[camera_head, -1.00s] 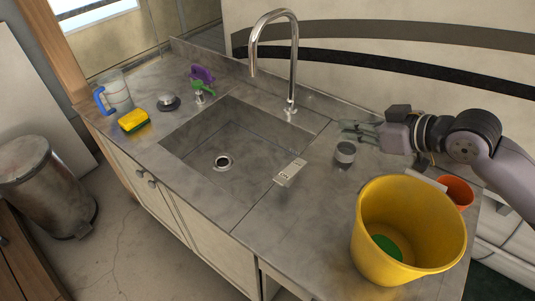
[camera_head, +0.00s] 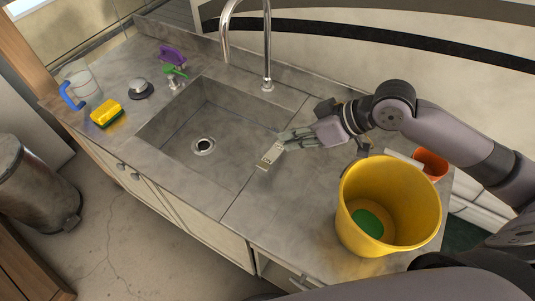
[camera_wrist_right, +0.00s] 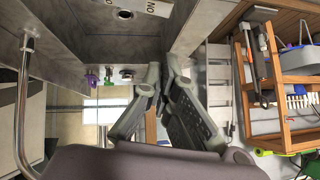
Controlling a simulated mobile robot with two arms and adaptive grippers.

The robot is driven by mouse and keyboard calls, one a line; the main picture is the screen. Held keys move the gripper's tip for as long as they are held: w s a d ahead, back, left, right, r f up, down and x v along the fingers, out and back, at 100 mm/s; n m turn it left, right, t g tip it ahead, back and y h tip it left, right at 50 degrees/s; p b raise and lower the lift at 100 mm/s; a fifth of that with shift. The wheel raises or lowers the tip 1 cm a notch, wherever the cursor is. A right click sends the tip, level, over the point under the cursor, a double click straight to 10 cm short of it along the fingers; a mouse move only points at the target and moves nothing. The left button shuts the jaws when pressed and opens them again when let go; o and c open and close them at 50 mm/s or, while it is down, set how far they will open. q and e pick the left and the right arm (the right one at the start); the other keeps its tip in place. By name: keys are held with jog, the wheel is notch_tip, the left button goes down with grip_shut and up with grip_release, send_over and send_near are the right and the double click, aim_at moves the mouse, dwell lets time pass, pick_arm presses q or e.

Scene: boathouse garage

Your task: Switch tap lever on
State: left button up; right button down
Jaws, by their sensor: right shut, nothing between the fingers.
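The chrome tap (camera_head: 267,60) stands behind the sink (camera_head: 215,120) and arches over it. A pale metal lever-like piece (camera_head: 268,158) with dark markings lies at the sink's right edge; part of it, with "ON" lettering, shows at the top of the wrist view (camera_wrist_right: 158,6). I cannot tell for sure that it is the tap lever. My right gripper (camera_head: 287,137) is shut and empty, its fingertips close to the far end of this piece; contact is unclear. In the wrist view its fingers (camera_wrist_right: 158,82) are near each other. My left gripper is not in view.
A yellow bucket (camera_head: 350,205) stands at the counter's right, an orange pot (camera_head: 430,165) behind it. Left of the sink are a sponge (camera_head: 106,113), a blue-handled jug (camera_head: 80,78), and small green (camera_head: 177,72) and purple (camera_head: 172,54) items.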

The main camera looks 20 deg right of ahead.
jog(key=p, duration=0.2)
send_over(267, 166)
jog(key=f, duration=0.4)
jog(key=shift+w+d+f, duration=0.3)
jog(key=shift+f, duration=0.05)
jog(key=f, duration=0.2)
jog(key=shift+s+a+f, duration=0.15)
jog(key=shift+a+f, duration=0.05)
jog(key=shift+f, duration=0.15)
jog(key=shift+s+f+p, duration=0.2)
jog(key=shift+f+p, duration=0.2)
jog(key=shift+f, duration=0.3)
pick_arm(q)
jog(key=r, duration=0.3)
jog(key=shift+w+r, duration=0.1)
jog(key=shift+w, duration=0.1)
pick_arm(e)
jog(key=shift+f, duration=0.1)
jog(key=shift+w, duration=0.1)
